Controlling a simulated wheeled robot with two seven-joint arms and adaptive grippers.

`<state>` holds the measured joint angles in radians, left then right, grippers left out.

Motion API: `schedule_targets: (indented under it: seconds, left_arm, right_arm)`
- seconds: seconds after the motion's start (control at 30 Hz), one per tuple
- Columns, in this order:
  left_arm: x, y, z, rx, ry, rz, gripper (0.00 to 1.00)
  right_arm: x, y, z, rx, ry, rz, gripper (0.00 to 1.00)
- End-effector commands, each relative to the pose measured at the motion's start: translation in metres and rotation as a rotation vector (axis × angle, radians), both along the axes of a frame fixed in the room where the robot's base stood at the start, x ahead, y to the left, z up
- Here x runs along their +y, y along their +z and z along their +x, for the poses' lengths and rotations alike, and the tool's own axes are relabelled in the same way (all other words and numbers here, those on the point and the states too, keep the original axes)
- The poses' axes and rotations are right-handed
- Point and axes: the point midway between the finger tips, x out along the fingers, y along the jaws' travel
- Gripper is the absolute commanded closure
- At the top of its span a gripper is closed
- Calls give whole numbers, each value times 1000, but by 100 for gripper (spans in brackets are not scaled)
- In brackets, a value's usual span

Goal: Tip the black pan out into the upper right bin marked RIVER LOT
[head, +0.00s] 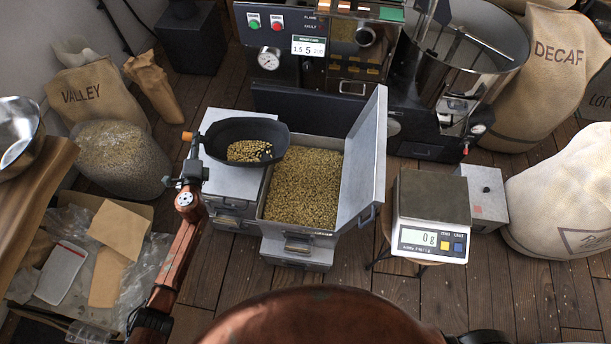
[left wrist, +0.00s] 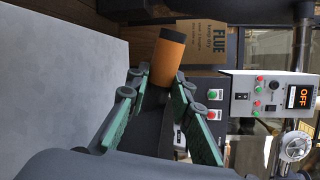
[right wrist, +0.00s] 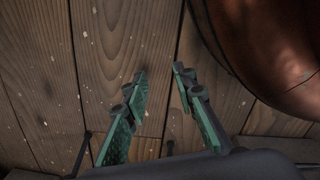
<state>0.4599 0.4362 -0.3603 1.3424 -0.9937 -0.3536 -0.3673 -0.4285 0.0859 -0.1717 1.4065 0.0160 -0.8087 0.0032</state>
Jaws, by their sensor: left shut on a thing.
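The black pan (head: 222,131) is held up over the left rim of the open bin (head: 335,233) and over the closed grey top beside it. Pale beans (head: 247,151) lie in the pan, gathered toward its near side. The bin is filled with similar beans (head: 303,188), and its lid (head: 366,160) stands open on the right. My left gripper (head: 188,172) is shut on the pan's handle; the orange handle end (left wrist: 166,62) shows between its fingers in the left wrist view. My right gripper (right wrist: 160,80) is open and empty above the floor. No RIVER LOT mark is readable.
A scale (head: 428,240) reading 0 g stands right of the bin. The roaster panel (head: 308,45) is behind. A VALLEY sack (head: 97,95) and a box of packing (head: 90,250) are at left, with a wooden bench edge (head: 40,190). Plank floor is clear in front.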

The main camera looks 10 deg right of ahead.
Motion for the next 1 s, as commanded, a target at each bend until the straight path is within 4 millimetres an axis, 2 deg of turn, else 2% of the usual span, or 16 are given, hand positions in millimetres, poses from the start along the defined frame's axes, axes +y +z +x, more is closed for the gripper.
schedule_targets:
  seconds: [0.1, 0.2, 0.67, 1.0]
  left_arm:
    - [11, -4, 9, -3, -2, -2, 100]
    - [14, -5, 11, -3, -3, -5, 100]
    - [10, 3, 7, -26, -6, 29, 100]
    - [-4, 34, -7, -128, -5, 149, 100]
  right_arm:
    - [0, 3, 3, 0, -2, 0, 75]
    - [0, 5, 5, -1, -3, 0, 75]
    - [1, 11, 11, 1, -4, 2, 75]
    - [11, 42, 33, -3, -5, 12, 75]
